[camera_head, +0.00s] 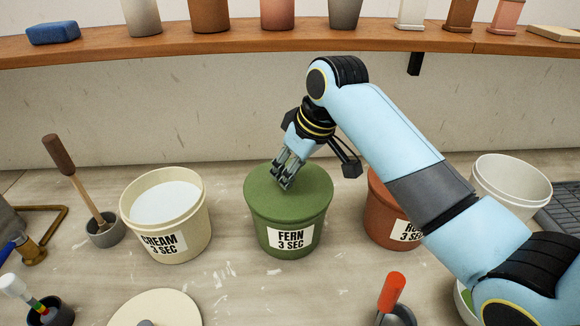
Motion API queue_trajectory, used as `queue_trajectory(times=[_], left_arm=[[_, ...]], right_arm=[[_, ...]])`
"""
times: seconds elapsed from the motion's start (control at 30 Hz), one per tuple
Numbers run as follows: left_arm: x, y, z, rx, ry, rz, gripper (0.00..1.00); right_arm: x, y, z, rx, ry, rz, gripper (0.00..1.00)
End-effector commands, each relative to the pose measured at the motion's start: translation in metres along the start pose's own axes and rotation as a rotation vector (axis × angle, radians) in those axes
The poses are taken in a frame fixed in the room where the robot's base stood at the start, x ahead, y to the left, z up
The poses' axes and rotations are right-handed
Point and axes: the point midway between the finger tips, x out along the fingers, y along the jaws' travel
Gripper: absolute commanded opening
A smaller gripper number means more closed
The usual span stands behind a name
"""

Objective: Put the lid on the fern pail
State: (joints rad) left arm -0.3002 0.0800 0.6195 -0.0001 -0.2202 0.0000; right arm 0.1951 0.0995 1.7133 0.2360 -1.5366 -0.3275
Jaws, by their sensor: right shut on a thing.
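The green fern pail (267,236), labelled "FERN 3 SEC", stands upright at the middle of the worktop. A green lid (307,190) covers its top; it looks level and centred on the rim, but I cannot tell whether it is pressed fully down. My right gripper (281,183) reaches down from above and is shut on the lid near its centre. The fingers hide the part of the lid they grip. My left gripper is out of view.
An open cream pail (190,218) stands left of the fern pail. A rust-coloured pail (378,210) is on the right, partly behind my right arm. A cream lid (160,305) lies at the front. A white pail (510,183) stands at right. A wooden shelf (285,43) spans the back.

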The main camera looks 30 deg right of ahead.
Motion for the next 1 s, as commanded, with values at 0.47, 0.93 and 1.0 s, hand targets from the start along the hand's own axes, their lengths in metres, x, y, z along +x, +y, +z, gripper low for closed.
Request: queue_trajectory(times=[0.47,0.93,1.0], left_arm=[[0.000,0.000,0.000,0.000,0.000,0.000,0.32],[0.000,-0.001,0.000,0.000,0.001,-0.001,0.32],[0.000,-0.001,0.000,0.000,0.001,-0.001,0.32]], right_arm=[[0.001,0.000,0.001,0.000,0.000,0.000,0.55],[-0.064,0.001,0.000,-0.002,0.002,0.004,0.55],[-0.079,0.001,-0.001,-0.001,0.004,0.004,0.55]])
